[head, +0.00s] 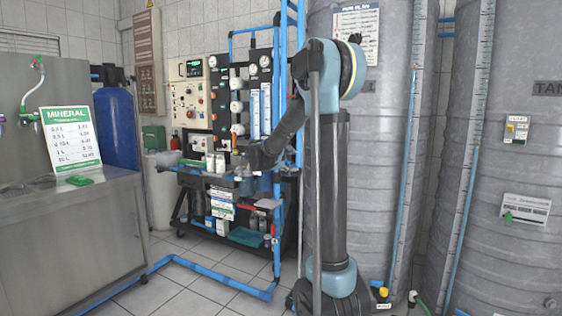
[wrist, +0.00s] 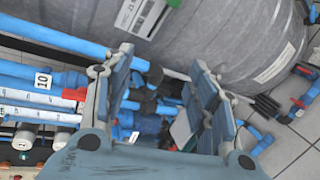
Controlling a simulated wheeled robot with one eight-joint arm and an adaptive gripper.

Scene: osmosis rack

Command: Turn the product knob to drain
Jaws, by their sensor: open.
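The osmosis rack (head: 207,100) stands left of my arm in the head view, with a panel of gauges, switches and small controls. I cannot tell which control is the product knob; the labels are too small to read. A small orange part (head: 238,129) shows on the panel just above my gripper. In the wrist view, my gripper (wrist: 160,62) is open with nothing between its fingers. Blue and white pipes lie to its left, one with a "10" tag (wrist: 42,80) and a red fitting (wrist: 75,94) beside it. Blue fittings show behind the fingers.
Large grey tanks (head: 390,130) stand right behind my arm. A blue pipe (head: 215,280) runs low across the floor. A steel counter (head: 70,230) with a green-and-white MINERAL sign (head: 71,140) is at the left.

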